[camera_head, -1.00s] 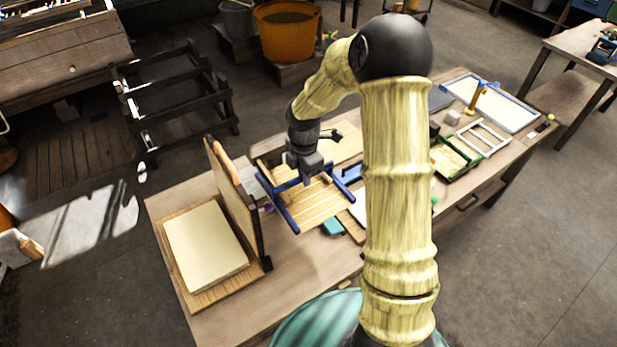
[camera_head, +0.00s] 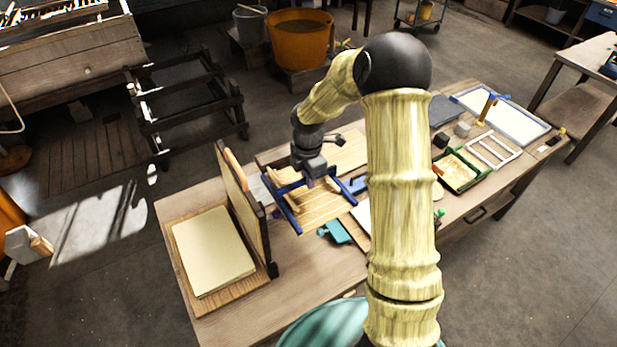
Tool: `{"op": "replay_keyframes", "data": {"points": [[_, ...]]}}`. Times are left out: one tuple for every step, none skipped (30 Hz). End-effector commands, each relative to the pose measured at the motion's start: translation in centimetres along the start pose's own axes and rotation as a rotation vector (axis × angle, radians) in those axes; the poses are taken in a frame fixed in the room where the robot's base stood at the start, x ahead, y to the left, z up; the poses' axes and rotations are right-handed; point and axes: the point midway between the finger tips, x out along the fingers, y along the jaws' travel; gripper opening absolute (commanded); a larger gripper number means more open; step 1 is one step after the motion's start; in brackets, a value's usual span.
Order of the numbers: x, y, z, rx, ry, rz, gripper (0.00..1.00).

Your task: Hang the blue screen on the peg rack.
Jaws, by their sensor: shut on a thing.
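The blue screen (camera_head: 284,207) is a blue-edged rectangular frame. My gripper (camera_head: 312,177) is shut on its far side and holds it tilted above the left half of the bench. Pale wood shows inside the frame, and I cannot tell how much of it is mesh, slats or the bench behind. An upright brown board (camera_head: 246,212) stands just left of the screen and seems to be the peg rack. I see it nearly edge-on, so any pegs on it are hard to make out. I cannot tell whether the screen touches it.
A pale stack of sheets (camera_head: 213,250) on a wooden board lies left of the upright. A teal object (camera_head: 336,232) lies right of the screen. Farther right are a green tray (camera_head: 462,172), a white frame (camera_head: 493,150) and a blue-edged panel (camera_head: 505,116). My arm hides the bench's middle.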

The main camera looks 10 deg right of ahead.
Motion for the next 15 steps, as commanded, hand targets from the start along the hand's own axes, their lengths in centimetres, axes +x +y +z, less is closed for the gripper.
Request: {"op": "replay_keyframes", "data": {"points": [[0.11, -0.01, 0.0, 0.0, 0.0, 0.0, 0.0], [0.15, -0.01, 0.0, 0.0, 0.0, 0.0, 0.0], [0.2, -0.01, 0.0, 0.0, 0.0, 0.0, 0.0], [0.24, -0.01, 0.0, 0.0, 0.0, 0.0, 0.0], [0.28, -0.01, 0.0, 0.0, 0.0, 0.0, 0.0], [0.33, -0.01, 0.0, 0.0, 0.0, 0.0, 0.0], [0.37, -0.01, 0.0, 0.0, 0.0, 0.0, 0.0], [0.4, -0.01, 0.0, 0.0, 0.0, 0.0, 0.0], [0.45, -0.01, 0.0, 0.0, 0.0, 0.0, 0.0], [0.49, -0.01, 0.0, 0.0, 0.0, 0.0, 0.0], [0.52, -0.01, 0.0, 0.0, 0.0, 0.0, 0.0], [0.57, -0.01, 0.0, 0.0, 0.0, 0.0, 0.0], [0.61, -0.01, 0.0, 0.0, 0.0, 0.0, 0.0], [0.65, -0.01, 0.0, 0.0, 0.0, 0.0, 0.0], [0.7, -0.01, 0.0, 0.0, 0.0, 0.0, 0.0]]}}
